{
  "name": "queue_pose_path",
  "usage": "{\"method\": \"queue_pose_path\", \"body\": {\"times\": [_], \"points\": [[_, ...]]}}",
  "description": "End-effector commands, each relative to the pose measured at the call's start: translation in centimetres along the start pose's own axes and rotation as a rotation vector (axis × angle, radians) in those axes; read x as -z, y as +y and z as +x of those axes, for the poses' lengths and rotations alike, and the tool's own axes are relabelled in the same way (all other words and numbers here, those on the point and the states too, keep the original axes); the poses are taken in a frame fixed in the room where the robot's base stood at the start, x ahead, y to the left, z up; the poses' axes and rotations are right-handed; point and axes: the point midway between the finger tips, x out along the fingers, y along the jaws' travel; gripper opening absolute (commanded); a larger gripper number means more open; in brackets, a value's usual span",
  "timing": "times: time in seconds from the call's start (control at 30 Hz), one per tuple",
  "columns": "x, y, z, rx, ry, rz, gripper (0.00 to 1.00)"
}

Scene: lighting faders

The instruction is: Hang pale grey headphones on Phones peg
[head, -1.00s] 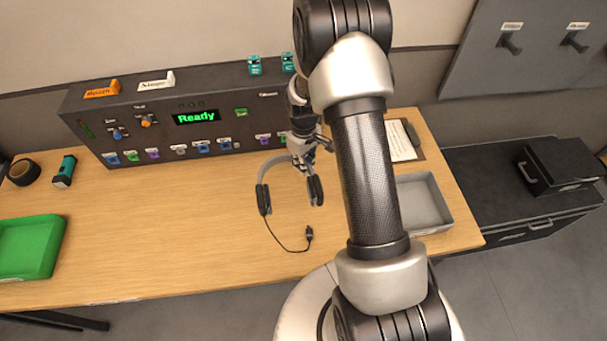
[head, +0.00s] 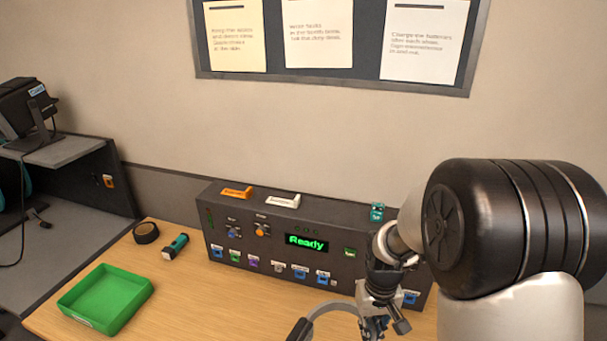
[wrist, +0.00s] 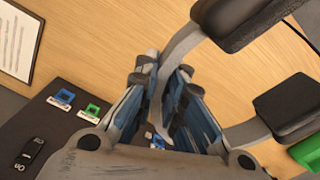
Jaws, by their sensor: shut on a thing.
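The pale grey headphones (head: 335,307) show at the bottom of the head view, partly cut off by the frame edge. One dark ear pad (head: 300,329) is visible there. My gripper (head: 376,326) is at the headband, in front of the console. In the wrist view, the fingers (wrist: 160,80) are closed on the grey headband (wrist: 180,45), and two dark ear pads (wrist: 284,104) extend to the right over the wooden desk. The headphones' cable is hidden. No Phones peg shows in the current views.
The console (head: 225,267) with its "Ready" screen (head: 307,243) stands behind my gripper. A green tray (head: 80,318), a torch (head: 175,247) and a tape roll (head: 146,232) are on the desk's left. A shelf unit (head: 65,150) stands far left. A notice board (head: 372,45) hangs above.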

Motion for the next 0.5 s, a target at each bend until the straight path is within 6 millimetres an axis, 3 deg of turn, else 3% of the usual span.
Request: {"method": "queue_pose_path", "body": {"times": [0.1, 0.2, 0.4, 0.5], "points": [[-0.9, -1.7, 0.5, 0.000, 0.002, 0.050, 0.00], [-1.2, -2.1, 0.3, 0.000, 0.002, 0.070, 0.00], [-1.1, -1.9, 0.1, 0.000, 0.002, 0.070, 0.00], [-0.5, -0.8, -0.2, 0.000, 0.000, 0.040, 0.00]]}}
